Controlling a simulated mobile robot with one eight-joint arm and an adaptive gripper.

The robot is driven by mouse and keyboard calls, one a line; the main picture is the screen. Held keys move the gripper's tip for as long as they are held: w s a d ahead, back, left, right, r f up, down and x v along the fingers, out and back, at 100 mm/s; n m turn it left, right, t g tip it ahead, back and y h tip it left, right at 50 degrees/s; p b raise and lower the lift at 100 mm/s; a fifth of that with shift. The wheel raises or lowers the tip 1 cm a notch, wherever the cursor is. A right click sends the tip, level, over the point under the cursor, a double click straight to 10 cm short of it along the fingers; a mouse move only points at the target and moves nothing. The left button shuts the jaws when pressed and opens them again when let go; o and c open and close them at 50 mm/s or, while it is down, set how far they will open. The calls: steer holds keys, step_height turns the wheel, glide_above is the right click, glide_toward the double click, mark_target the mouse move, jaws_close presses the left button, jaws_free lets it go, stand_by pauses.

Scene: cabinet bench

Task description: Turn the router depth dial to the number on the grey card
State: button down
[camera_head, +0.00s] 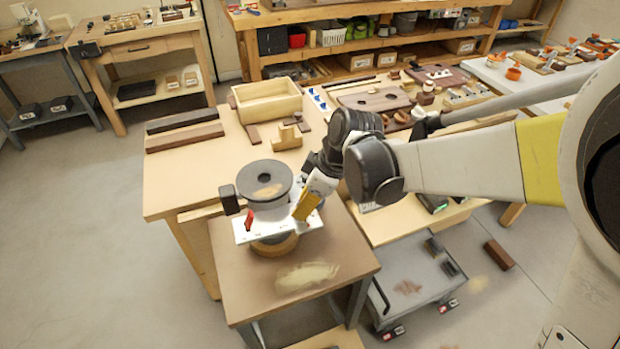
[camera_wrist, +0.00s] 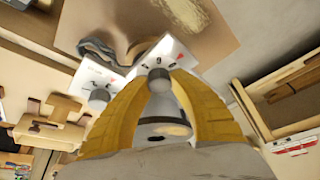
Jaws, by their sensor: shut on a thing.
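The router (camera_head: 267,212) stands on a small brown-topped table, with a dark round top, a white plate and a wooden base. My gripper (camera_head: 303,212), with yellow fingers, is at the plate's right side. In the wrist view my gripper (camera_wrist: 160,78) is shut on a small round grey dial (camera_wrist: 158,86) at the white panel (camera_wrist: 173,55). A dark mark like a digit shows near the dial, too small to read surely. A second grey knob (camera_wrist: 98,99) sits on white to the left, outside the fingers. I cannot make out the grey card.
The small table (camera_head: 345,265) has a pale patch (camera_head: 306,277) in front of the router. Behind is a workbench with a wooden box (camera_head: 267,101) and dark bars (camera_head: 184,137). A grey cart (camera_head: 415,285) stands at the right. Floor at the left is clear.

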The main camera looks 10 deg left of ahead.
steer(key=shift+n+g, duration=0.5)
steer(key=shift+n, duration=0.5)
steer(key=c, duration=1.1)
jaws_free()
steer(key=shift+c, duration=0.2)
steer(key=v, duration=1.2)
